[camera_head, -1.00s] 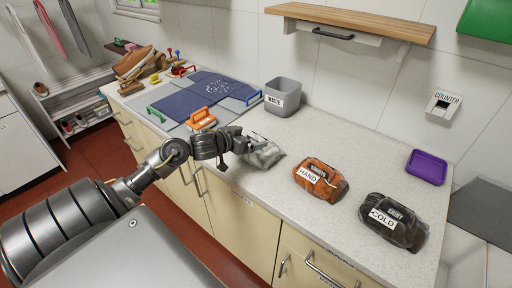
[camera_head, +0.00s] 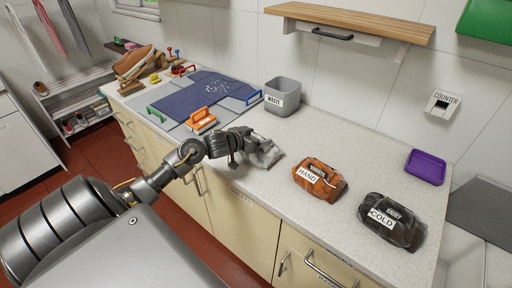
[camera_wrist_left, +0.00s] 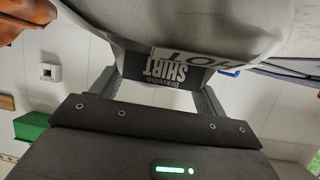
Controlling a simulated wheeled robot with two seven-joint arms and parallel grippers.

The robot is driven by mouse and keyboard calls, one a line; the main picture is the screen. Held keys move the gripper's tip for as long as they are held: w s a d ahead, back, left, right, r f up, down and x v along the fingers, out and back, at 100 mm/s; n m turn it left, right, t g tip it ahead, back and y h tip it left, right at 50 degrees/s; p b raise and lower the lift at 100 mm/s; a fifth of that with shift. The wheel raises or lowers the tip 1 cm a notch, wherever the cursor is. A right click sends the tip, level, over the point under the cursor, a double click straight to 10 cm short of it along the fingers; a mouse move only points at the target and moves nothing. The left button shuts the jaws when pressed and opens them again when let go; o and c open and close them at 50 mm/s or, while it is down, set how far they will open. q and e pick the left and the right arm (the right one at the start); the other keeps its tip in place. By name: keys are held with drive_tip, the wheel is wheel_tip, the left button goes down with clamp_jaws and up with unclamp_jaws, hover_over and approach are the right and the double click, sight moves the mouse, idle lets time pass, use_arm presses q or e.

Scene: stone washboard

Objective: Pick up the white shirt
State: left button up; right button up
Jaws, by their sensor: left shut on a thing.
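The white shirt (camera_head: 268,154) is a pale grey-white bundle at the counter's front edge, left of the orange bundle. My left gripper (camera_head: 254,145) is shut on it, and the gripper hides its left part. In the left wrist view the shirt (camera_wrist_left: 215,22) fills the top, between and beyond the fingers. Its tags read HOT and SHIRT and appear upside down there. Whether it is clear of the counter I cannot tell. My right gripper is not in view.
An orange bundle (camera_head: 321,179) marked HAND and a dark bundle (camera_head: 394,222) marked COLD lie to the right. A grey WASTE bin (camera_head: 283,97) stands behind. An orange-handled brush (camera_head: 201,120) and blue board (camera_head: 205,92) are left. A purple tray (camera_head: 426,167) is far right.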

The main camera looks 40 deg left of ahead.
use_arm(q)
drive_tip(key=c, duration=0.5)
drive_tip(key=shift+r, duration=0.5)
wheel_tip(320, 180, up, 2)
drive_tip(key=shift+a+r+b, duration=0.1)
drive_tip(key=shift+r+b, duration=0.1)
drive_tip(key=shift+b, duration=0.15)
drive_tip(key=s+d+r+p, duration=0.4)
drive_tip(key=s+d+r, duration=0.3)
drive_tip(key=d, duration=0.5)
wheel_tip(320, 180, up, 3)
drive_tip(key=shift+d+f, duration=0.15)
